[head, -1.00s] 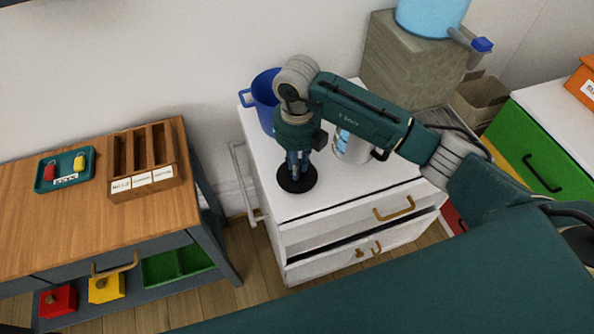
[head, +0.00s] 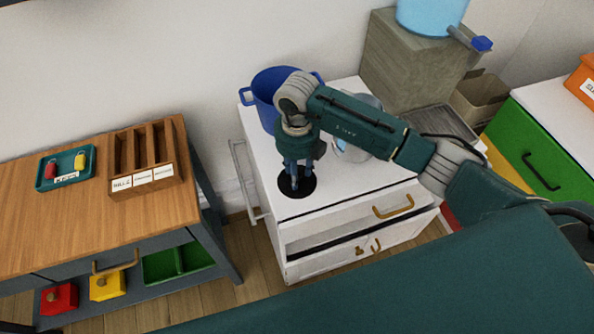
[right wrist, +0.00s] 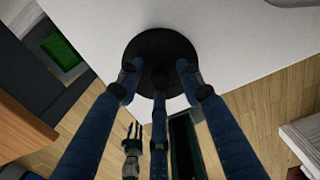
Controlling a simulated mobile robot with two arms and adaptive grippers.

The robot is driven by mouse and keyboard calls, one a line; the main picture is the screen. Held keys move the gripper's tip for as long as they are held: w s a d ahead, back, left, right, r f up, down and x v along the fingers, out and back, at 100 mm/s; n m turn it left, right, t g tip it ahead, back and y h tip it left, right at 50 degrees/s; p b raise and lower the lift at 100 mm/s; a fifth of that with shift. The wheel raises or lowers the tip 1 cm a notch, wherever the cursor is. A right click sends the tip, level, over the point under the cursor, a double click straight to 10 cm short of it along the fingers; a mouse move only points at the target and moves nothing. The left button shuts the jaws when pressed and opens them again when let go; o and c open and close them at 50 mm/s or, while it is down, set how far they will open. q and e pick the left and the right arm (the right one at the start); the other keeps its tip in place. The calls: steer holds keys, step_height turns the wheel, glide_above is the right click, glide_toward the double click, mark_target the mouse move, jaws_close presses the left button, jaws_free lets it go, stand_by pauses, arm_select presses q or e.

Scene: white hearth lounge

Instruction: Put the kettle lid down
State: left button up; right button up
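The kettle lid (head: 308,190) is a round black disc. It lies flat on the white cabinet top (head: 345,190), near its front left edge. In the right wrist view the lid (right wrist: 160,45) shows with its small dark knob between my fingers. My right gripper (head: 296,183) is above the lid, its fingers spread apart around the knob, clear of it. The silver kettle (head: 350,152) stands behind my right forearm, partly hidden. My left gripper (right wrist: 133,132) shows small in the right wrist view, low and away from the lid, its fingers apart and empty.
A blue pot (head: 262,90) stands at the back left of the cabinet top. A wooden block (head: 405,65) carries a blue water container (head: 425,15). The wooden table (head: 60,225) at left holds a slotted box (head: 145,190) and a teal tray (head: 45,180). Free cabinet top lies right of the lid.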

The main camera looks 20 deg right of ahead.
step_height(320, 180, up, 12)
steer(key=b, duration=0.2)
steer(key=shift+r+b, duration=0.15)
steer(key=shift+b, duration=0.25)
